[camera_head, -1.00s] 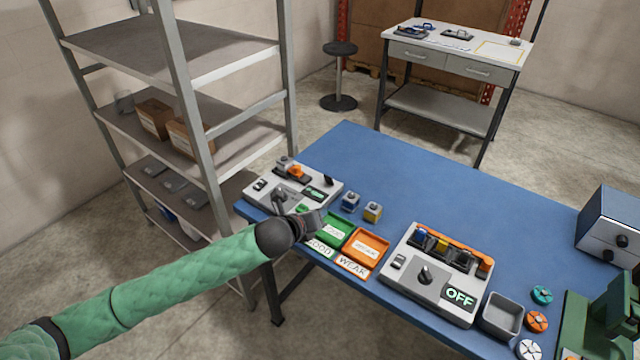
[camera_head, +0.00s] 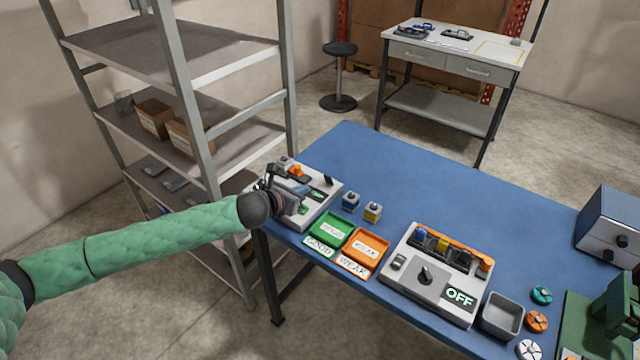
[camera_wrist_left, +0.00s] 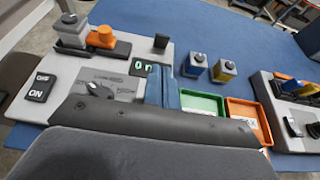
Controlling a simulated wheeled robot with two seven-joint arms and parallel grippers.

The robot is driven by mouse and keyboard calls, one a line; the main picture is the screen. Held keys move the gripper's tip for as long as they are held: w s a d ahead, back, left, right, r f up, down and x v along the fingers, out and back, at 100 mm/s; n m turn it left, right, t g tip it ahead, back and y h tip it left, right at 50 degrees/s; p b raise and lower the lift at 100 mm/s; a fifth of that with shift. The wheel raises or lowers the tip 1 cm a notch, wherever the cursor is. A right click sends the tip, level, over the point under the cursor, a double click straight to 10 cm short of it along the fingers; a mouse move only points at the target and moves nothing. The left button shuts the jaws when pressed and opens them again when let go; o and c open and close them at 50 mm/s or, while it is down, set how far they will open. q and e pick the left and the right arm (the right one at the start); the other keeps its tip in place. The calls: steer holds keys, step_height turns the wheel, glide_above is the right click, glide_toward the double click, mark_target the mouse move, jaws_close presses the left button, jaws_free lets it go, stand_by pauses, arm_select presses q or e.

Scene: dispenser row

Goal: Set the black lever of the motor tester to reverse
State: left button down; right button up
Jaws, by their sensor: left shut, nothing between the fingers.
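The motor tester (camera_head: 318,207) is a light grey box at the left end of the blue table. It also fills the left of the left wrist view (camera_wrist_left: 62,103). A black upright block, which looks like the lever (camera_wrist_left: 160,43), stands at its far right; it shows in the head view (camera_head: 329,181). A dark pointed knob (camera_wrist_left: 97,88) sits among printed marks on the box. My left gripper (camera_head: 298,190) is shut and empty over the tester; its bluish fingers (camera_wrist_left: 160,83) are in front of the green-lit display (camera_wrist_left: 140,68). They appear apart from the black block. My right gripper is not in view.
An ON/OFF switch (camera_wrist_left: 39,87) and an orange part (camera_wrist_left: 103,37) are on the tester. Two small blocks (camera_head: 372,211), a green tray (camera_head: 320,243) and an orange tray (camera_head: 355,262) lie to its right. A second tester (camera_head: 410,290) shows OFF. A shelf stands left.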

mark_target(328, 181)
arm_select(q)
steer(key=shift+d, duration=0.1)
